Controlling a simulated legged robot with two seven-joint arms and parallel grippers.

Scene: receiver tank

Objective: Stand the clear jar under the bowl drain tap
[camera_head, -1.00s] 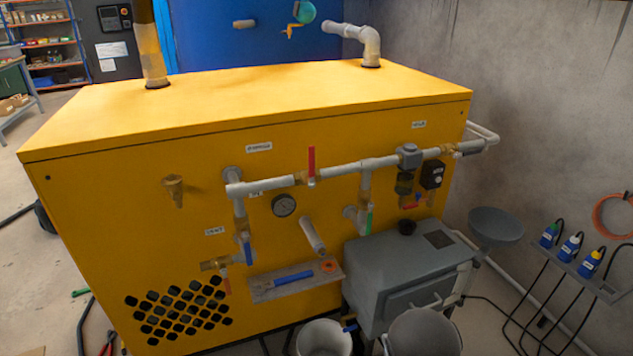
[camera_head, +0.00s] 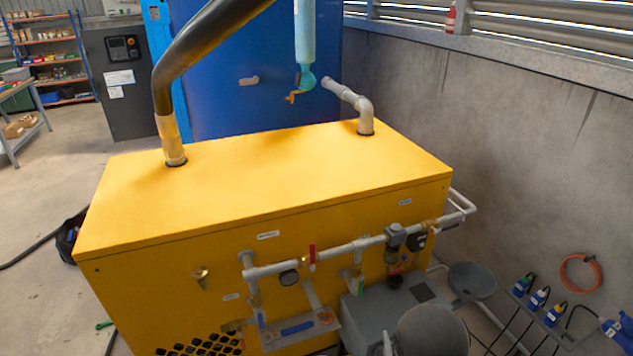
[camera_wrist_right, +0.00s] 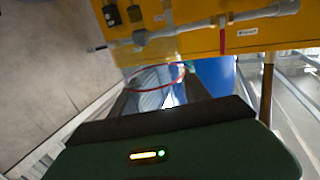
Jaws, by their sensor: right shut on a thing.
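In the right wrist view, a clear jar with a red rim (camera_wrist_right: 180,78) sits between the dark fingers of my right gripper (camera_wrist_right: 162,98). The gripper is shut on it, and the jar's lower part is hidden. In the head view, a small filter bowl (camera_head: 391,257) hangs below a grey pipe at the right of the yellow machine's front. The small tap beneath it is too small to make out clearly. My left gripper shows in neither view.
The yellow machine (camera_head: 270,185) fills the middle of the head view. A grey box (camera_head: 375,315) stands below the filter. A gauge (camera_head: 290,278) and several valves line the front.

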